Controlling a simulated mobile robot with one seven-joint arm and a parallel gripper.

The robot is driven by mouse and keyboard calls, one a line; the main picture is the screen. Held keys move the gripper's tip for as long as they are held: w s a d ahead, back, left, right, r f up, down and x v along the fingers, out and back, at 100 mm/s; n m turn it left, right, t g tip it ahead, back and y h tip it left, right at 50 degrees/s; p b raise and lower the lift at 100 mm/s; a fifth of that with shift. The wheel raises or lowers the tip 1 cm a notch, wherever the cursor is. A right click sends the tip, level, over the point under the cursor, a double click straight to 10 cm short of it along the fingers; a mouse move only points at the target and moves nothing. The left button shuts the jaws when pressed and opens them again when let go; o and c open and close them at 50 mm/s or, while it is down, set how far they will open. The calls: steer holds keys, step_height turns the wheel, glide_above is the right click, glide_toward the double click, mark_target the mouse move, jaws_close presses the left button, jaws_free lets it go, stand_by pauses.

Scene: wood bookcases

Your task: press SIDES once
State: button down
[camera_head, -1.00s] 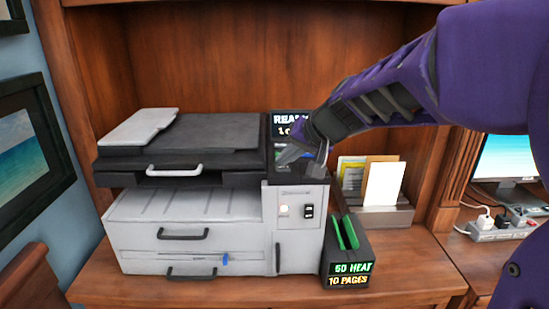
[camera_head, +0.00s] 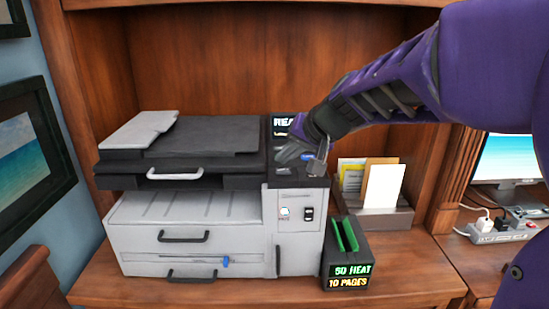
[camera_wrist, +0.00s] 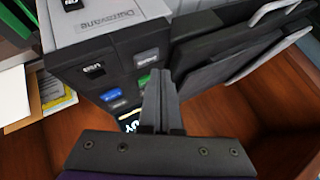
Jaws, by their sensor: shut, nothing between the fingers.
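A printer (camera_head: 190,217) stands on the desk, with a dark control panel (camera_head: 284,184) at its right. In the wrist view the panel (camera_wrist: 125,42) carries several small buttons, including a blue one (camera_wrist: 112,97), a green one (camera_wrist: 143,79), a grey one (camera_wrist: 147,57) and a black one with white lettering (camera_wrist: 93,70). I cannot read which is SIDES. My gripper (camera_head: 297,157) is shut and empty over the panel. In the wrist view its fingertips (camera_wrist: 160,76) appear beside the green button and hide part of the panel; I cannot tell whether they touch it.
A screen (camera_head: 283,124) behind the panel is partly hidden by my arm. A power strip (camera_head: 505,232) lies farther right.

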mark_target(286, 172)
step_height(286, 172, up, 5)
steer(key=p, duration=0.3)
steer(key=shift+p, duration=0.3)
stand_by(0.6)
